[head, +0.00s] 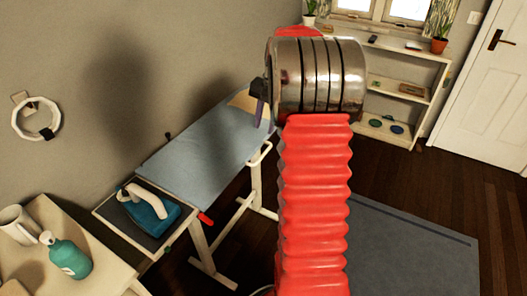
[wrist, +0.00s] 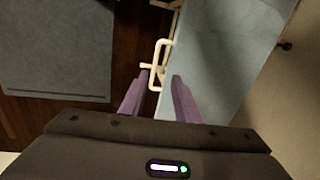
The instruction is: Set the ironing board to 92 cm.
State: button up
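The ironing board (head: 210,140) has a blue-grey cover and pale legs and stands along the wall in the head view. It fills the right middle of the wrist view (wrist: 215,60). A cream loop-shaped handle (head: 261,157) sticks out from its side edge. In the wrist view this handle (wrist: 157,62) lies just beyond and partly between my purple fingertips. A red-tipped lever (head: 206,218) shows at the board's near end. My gripper (wrist: 157,82) is open, its fingers apart with nothing gripped. In the head view my arm hides most of it; one purple finger shows over the board.
A teal iron (head: 150,214) rests on the board's near-end tray. A side table with a teal bottle (head: 70,259) and a mug (head: 18,225) stands at left. A grey rug (head: 410,250) lies on the dark floor. A white shelf (head: 400,90) stands at the back.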

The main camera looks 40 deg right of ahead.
aim_at(263, 156)
jog(key=shift+d+f+m, duration=0.15)
jog(key=shift+d+f, duration=0.2)
jog(key=shift+d, duration=0.2)
jog(key=shift+d+f+m, duration=0.15)
jog(key=shift+d+f, duration=0.2)
jog(key=shift+d, duration=0.2)
jog(key=shift+f, duration=0.1)
jog(key=f, duration=0.4)
jog(key=w+f, duration=0.1)
jog(key=f, duration=0.4)
jog(key=w+a+f, duration=0.1)
jog(key=f, duration=0.3)
jog(key=shift+w+f, duration=0.2)
grip_shut()
jog(key=shift+s+d, duration=0.1)
